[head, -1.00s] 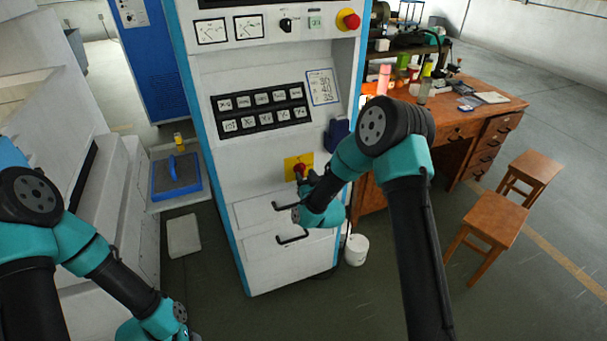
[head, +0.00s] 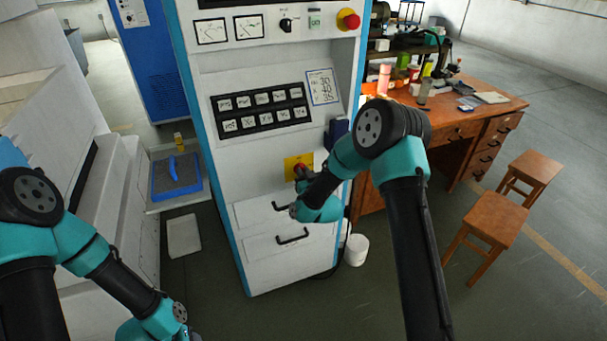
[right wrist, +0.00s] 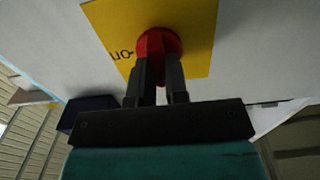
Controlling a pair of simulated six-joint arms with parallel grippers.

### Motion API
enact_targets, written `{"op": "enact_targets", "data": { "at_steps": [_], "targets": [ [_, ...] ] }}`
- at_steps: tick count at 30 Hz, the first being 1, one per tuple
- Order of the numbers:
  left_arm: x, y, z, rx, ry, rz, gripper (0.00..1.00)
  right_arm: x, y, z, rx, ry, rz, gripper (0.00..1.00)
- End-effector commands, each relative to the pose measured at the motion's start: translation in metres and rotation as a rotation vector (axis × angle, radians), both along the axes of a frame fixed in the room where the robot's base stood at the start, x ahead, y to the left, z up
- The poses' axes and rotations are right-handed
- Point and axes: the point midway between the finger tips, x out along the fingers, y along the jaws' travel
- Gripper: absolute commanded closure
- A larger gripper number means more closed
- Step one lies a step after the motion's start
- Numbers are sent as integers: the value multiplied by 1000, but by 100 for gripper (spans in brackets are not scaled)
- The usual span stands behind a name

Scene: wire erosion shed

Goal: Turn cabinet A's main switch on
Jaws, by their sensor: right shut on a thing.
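Cabinet A's main switch is a red rotary knob (head: 299,168) on a yellow plate (head: 292,163), low on the front of the white cabinet (head: 263,163) with blue edges. My right gripper (head: 301,178) is at the knob, partly hidden by its own wrist in the head view. In the right wrist view its two dark fingers (right wrist: 159,72) are closed on either side of the red knob's grip (right wrist: 159,43). An upside-down "on" mark shows left of the knob on the yellow plate (right wrist: 199,28). My left arm is at the lower left; its gripper is out of frame.
Two dark drawer handles (head: 292,237) lie just below the switch. A dark blue box (head: 337,133) sticks out at the right, also visible in the right wrist view (right wrist: 87,115). A wooden desk (head: 460,122) and a white bucket (head: 356,250) stand to the right.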

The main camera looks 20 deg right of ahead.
Motion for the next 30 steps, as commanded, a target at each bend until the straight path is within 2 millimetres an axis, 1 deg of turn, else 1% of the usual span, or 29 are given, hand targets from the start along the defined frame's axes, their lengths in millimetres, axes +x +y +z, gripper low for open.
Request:
{"op": "enact_targets", "data": {
  "at_steps": [8,14,20,30],
  "targets": [
    [0,0,0,0,0,0,54,0,0,0,12,1,0,100],
    [0,0,0,0,0,0,54,0,0,0,65,7,0,100],
    [0,0,0,0,0,0,54,0,-1,0,174,19,0,100],
    [0,0,0,0,0,0,54,0,-3,-1,467,50,0,100]
  ]
}}
